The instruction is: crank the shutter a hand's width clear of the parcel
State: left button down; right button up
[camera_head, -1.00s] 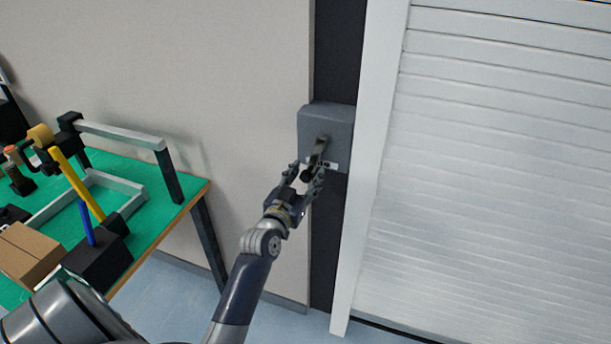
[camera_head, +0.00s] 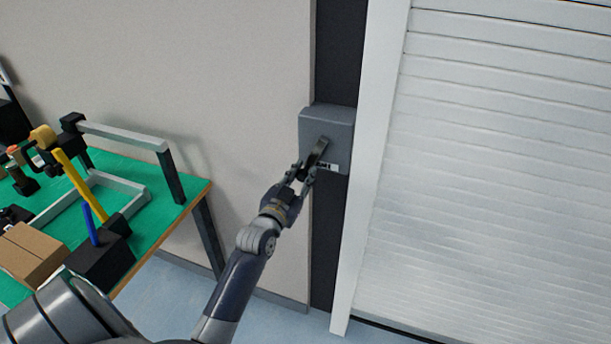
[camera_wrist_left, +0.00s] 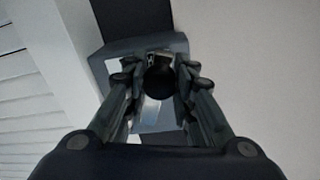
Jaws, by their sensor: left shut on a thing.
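The white slatted shutter (camera_head: 490,190) fills the right side of the head view, with a dark line along its lower edge. Left of its frame, a grey crank box (camera_head: 328,119) is mounted on a dark post. The dark crank handle (camera_head: 318,150) slants down and left from the box. My left gripper (camera_head: 307,174) is shut on the handle's end. In the left wrist view, the round black knob (camera_wrist_left: 158,83) sits between the fingers. A brown carton (camera_head: 31,252), possibly the parcel, lies on the green table at left. My right gripper is out of view.
The green-topped table (camera_head: 160,222) stands left of my arm, with a yellow lever (camera_head: 78,185), a blue-handled black block (camera_head: 100,262) and a grey rail frame (camera_head: 120,135). A pale wall panel (camera_head: 240,90) lies between table and crank. Blue floor (camera_head: 285,320) shows below.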

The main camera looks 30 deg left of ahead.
pick_arm(q)
jog(key=shift+s+a+r+m+p, duration=0.15)
jog(key=shift+a+r+m+p, duration=0.6)
jog(key=shift+m, duration=0.45)
jog(key=shift+s+a+r+m+p, duration=0.15)
jog(key=shift+a+r+m+p, duration=0.5)
jog(key=shift+m, duration=0.55)
jog(key=shift+a+f, duration=0.1)
jog(key=c, duration=1.3)
grip_release()
jog(key=shift+f, duration=0.1)
jog(key=s+d, duration=0.2)
jog(key=s, duration=0.9)
jog(key=shift+s+d+r, duration=0.2)
jog(key=shift+s, duration=0.2)
